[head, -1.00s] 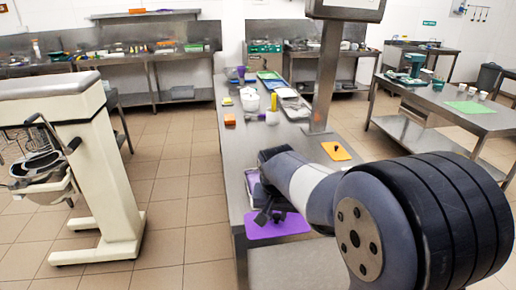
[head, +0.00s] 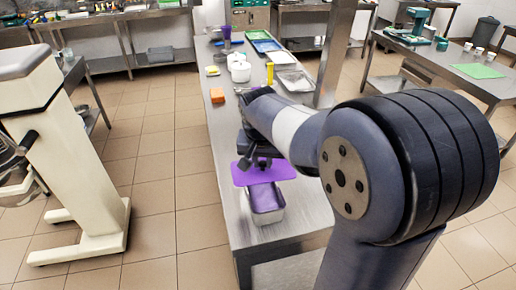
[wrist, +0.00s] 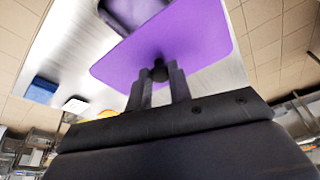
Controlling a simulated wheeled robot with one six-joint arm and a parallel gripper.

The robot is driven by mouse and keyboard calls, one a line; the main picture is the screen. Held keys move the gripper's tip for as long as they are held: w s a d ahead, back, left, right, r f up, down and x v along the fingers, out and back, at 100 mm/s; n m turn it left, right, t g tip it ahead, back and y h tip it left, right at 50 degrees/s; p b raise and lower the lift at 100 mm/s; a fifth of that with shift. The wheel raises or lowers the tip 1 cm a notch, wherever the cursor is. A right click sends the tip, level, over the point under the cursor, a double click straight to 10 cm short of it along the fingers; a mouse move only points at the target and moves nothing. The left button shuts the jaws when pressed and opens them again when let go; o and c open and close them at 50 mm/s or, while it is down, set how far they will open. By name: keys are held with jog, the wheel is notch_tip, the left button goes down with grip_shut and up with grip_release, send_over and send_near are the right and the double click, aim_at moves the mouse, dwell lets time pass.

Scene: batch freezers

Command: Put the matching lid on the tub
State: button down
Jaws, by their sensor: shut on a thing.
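My gripper (head: 261,163) is shut on the small dark knob of a flat purple lid (head: 281,173). It holds the lid above the near end of the steel table. The lid and tub appear apart. In the wrist view the lid (wrist: 195,40) fills the upper middle, with my gripper (wrist: 160,78) at its knob. A dark purple shape, apparently the tub (wrist: 138,10), shows past its edge.
An orange block (head: 217,95), white containers (head: 240,72), a yellow bottle (head: 270,74) and trays (head: 295,80) stand farther along the table. A steel post (head: 338,50) rises on its right side. A cream machine (head: 70,150) stands on the floor at left.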

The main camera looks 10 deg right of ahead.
aim_at(262, 175)
jog(key=shift+f+b, duration=2.5)
jog(key=shift+f, duration=0.7)
jog(key=shift+s, duration=0.25)
jog(key=shift+f, duration=0.1)
jog(key=c, duration=0.7)
grip_release()
jog(key=shift+r+p, duration=2.8)
jog(key=shift+r, duration=0.75)
